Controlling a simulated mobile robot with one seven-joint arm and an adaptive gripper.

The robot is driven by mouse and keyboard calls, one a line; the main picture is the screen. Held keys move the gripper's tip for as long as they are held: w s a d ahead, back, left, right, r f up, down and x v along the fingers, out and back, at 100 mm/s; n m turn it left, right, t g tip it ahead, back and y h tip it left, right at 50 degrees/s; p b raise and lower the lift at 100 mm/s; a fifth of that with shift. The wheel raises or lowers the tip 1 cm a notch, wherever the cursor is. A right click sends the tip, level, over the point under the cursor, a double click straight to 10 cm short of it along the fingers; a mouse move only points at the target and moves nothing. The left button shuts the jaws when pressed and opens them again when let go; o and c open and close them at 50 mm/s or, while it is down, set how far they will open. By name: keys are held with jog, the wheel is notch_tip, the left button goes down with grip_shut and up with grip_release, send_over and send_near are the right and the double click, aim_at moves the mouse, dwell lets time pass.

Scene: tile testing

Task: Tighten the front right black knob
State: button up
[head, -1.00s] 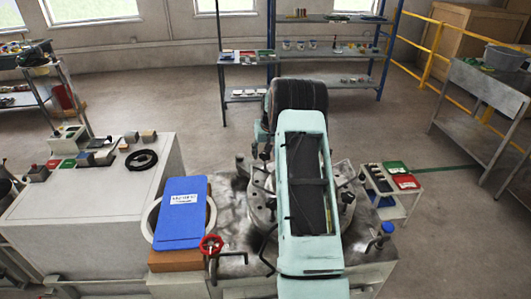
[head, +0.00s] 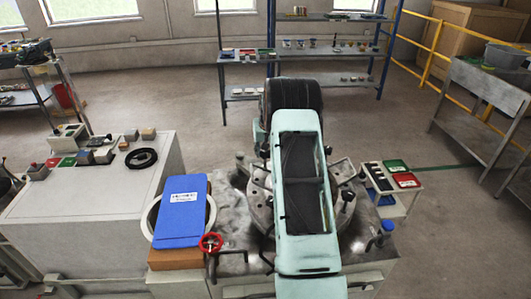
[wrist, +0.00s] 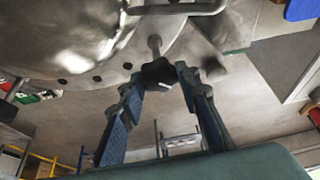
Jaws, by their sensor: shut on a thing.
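In the wrist view, a black knob (wrist: 158,74) on a thin metal stem sits between the fingertips of my gripper (wrist: 160,78). The fingers are shut on it from both sides. The stem stands beside the rim of a large round metal plate (wrist: 75,40) with a row of holes. In the head view, my pale green arm covers the middle of the round plate (head: 262,212), and my gripper is hidden. Another dark knob (head: 348,196) shows to the right of my arm. I cannot tell from the head view which knob is held.
A blue-capped part (head: 388,227) stands at the metal table's right edge. A small cart (head: 392,190) stands just beyond. Open floor (head: 440,240) lies to the right.

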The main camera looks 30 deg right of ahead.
jog(key=shift+m, duration=0.4)
jog(key=o, duration=1.2)
jog(key=shift+c, duration=0.2)
jog(key=v, duration=1.2)
jog(key=shift+a, duration=0.25)
